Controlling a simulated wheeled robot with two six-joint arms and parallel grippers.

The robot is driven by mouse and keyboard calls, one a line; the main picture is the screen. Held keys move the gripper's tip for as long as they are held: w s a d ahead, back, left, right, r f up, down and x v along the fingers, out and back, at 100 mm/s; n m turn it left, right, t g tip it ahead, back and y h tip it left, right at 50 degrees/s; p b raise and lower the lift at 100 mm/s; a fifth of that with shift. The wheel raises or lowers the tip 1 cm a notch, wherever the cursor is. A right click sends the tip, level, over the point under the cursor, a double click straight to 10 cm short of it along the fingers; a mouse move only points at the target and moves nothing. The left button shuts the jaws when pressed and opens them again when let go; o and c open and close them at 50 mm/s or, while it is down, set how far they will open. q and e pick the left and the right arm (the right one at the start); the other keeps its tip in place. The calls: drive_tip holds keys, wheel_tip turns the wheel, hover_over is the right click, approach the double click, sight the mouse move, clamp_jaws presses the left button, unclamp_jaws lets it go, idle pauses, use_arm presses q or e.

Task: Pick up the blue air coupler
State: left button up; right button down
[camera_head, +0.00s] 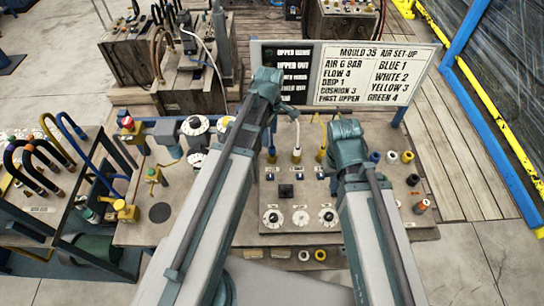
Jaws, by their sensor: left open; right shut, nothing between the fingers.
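A small blue coupler (271,154) stands upright at the left of a row on the panel bench, beside a white one (296,153) and a yellow one (320,153). A blue ring-shaped piece (375,156) also lies on the bench to the right. My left gripper (290,111) is open and empty, above and behind the row, in front of the sign. My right gripper (334,182) is shut and empty, low over the bench right of the row. Its wrist hides much of it and whatever stands behind.
The sign (418,73) reading "Mould 35 air set-up" lists blue as 1 and stands behind the row. Dials (300,217) sit at the front. A rack of curved hoses (40,165) is at left. A blue and yellow barrier (470,75) bounds the right.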

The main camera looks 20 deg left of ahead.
sight(272, 146)
use_arm(q)
drive_tip(key=shift+f+b, duration=1.2)
drive_tip(key=shift+f, duration=0.55)
use_arm(e)
drive_tip(key=shift+f, duration=1.75)
use_arm(q)
drive_tip(key=shift+f, duration=0.1)
drive_tip(key=f+b, duration=0.5)
drive_tip(key=shift+w+d+f, duration=0.1)
drive_tip(key=shift+w+d, duration=0.15)
use_arm(e)
wheel_tip(272, 146, down, 5)
drive_tip(key=shift+f, duration=0.2)
drive_tip(key=shift+r, duration=0.1)
use_arm(q)
clamp_jaws()
